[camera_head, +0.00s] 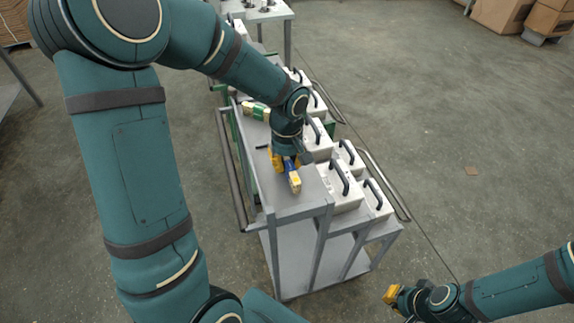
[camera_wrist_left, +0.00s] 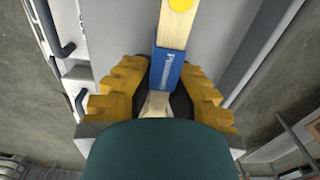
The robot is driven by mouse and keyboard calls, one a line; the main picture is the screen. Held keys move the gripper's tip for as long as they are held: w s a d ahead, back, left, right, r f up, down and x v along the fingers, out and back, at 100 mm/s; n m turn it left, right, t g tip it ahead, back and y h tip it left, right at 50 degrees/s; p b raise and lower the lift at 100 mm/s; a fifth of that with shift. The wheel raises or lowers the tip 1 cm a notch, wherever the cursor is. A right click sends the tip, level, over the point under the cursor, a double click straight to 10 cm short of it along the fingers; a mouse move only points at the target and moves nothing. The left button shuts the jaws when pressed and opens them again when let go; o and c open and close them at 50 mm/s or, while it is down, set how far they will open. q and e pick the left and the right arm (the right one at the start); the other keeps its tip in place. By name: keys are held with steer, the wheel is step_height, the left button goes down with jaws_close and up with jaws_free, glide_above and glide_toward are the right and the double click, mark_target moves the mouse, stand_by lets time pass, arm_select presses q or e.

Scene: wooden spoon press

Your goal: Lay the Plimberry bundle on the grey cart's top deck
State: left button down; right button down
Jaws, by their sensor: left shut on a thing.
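The bundle (camera_head: 295,183) is pale wood with a blue band and a yellow end, and my left gripper (camera_head: 286,160) is shut on it. In the left wrist view the bundle (camera_wrist_left: 169,68) sits between the yellow fingers (camera_wrist_left: 158,90); its blue band carries white lettering starting with P, too small to read fully. The bundle is over the grey top deck (camera_head: 306,202) near the front end; I cannot tell whether it touches. My right gripper (camera_head: 394,294) is at the lower right, away from the deck; its jaw opening is unclear.
A green-banded bundle (camera_head: 256,112) lies farther back on the deck. White boxes with black handles (camera_head: 340,187) line the right side. A lower grey shelf (camera_head: 297,258) is empty in front. Rails (camera_head: 231,170) run along the left. Cardboard boxes (camera_head: 505,14) stand far right.

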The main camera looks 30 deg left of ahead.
mark_target(287, 158)
arm_select(q)
steer(key=shift+f, duration=0.35)
steer(key=shift+f, duration=0.15)
steer(key=c, duration=1.1)
jaws_free()
steer(key=shift+r, duration=0.25)
step_height(287, 158, up, 12)
steer(key=p, duration=0.3)
